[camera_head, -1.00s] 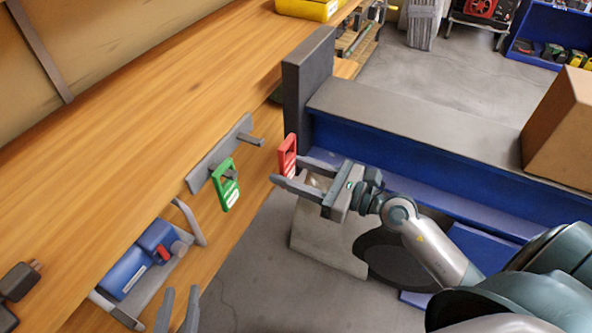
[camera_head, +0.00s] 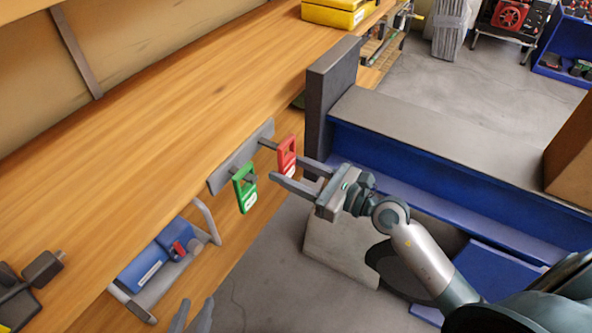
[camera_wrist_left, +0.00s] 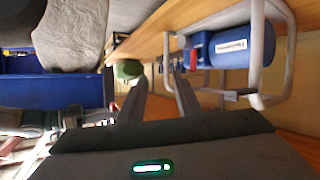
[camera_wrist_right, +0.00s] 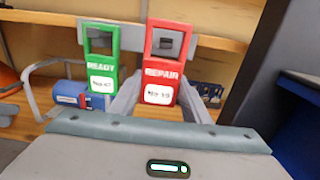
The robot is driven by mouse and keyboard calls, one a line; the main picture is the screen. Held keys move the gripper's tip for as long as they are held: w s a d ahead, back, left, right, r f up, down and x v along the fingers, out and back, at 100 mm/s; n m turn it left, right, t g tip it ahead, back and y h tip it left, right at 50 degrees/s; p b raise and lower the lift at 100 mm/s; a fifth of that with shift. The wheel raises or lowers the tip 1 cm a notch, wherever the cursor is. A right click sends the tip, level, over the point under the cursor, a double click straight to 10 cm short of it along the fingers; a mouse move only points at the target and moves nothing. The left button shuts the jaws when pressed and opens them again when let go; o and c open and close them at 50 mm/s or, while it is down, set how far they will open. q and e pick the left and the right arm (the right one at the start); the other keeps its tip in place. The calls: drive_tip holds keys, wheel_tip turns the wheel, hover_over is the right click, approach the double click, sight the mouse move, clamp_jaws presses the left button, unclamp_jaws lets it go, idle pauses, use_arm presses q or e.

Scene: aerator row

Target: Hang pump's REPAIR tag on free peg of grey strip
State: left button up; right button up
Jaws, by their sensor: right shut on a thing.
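The red REPAIR tag (camera_head: 287,152) is upright between the fingers of my right gripper (camera_head: 288,172), which is shut on its lower part. In the right wrist view the tag (camera_wrist_right: 165,72) faces me, and a dark square peg end (camera_wrist_right: 171,42) shows in its window. I cannot tell whether the peg passes through. The grey strip (camera_head: 225,172) is on the bench's front edge. The green READY tag (camera_head: 245,190) hangs on its nearer peg. The blue pump (camera_head: 150,264) sits in a metal cradle. My left gripper (camera_head: 193,316) is open and empty at the bottom.
A dark upright post (camera_head: 330,100) and a blue-sided bench (camera_head: 425,165) stand close beyond my right gripper. A yellow case (camera_head: 338,14) lies at the far end of the wooden bench (camera_head: 190,110). Open floor (camera_head: 255,270) shows below the tags.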

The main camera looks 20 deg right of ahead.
drive_tip(key=shift+x, duration=1.3)
drive_tip(key=shift+w+f, duration=0.1)
drive_tip(key=shift+f, duration=0.1)
use_arm(q)
drive_tip(key=shift+d+r, duration=0.1)
use_arm(e)
drive_tip(key=shift+w+a+f, duration=0.25)
drive_tip(key=shift+f, duration=0.2)
drive_tip(key=o, duration=1)
drive_tip(key=shift+s, duration=0.1)
drive_tip(key=shift+c, duration=0.3)
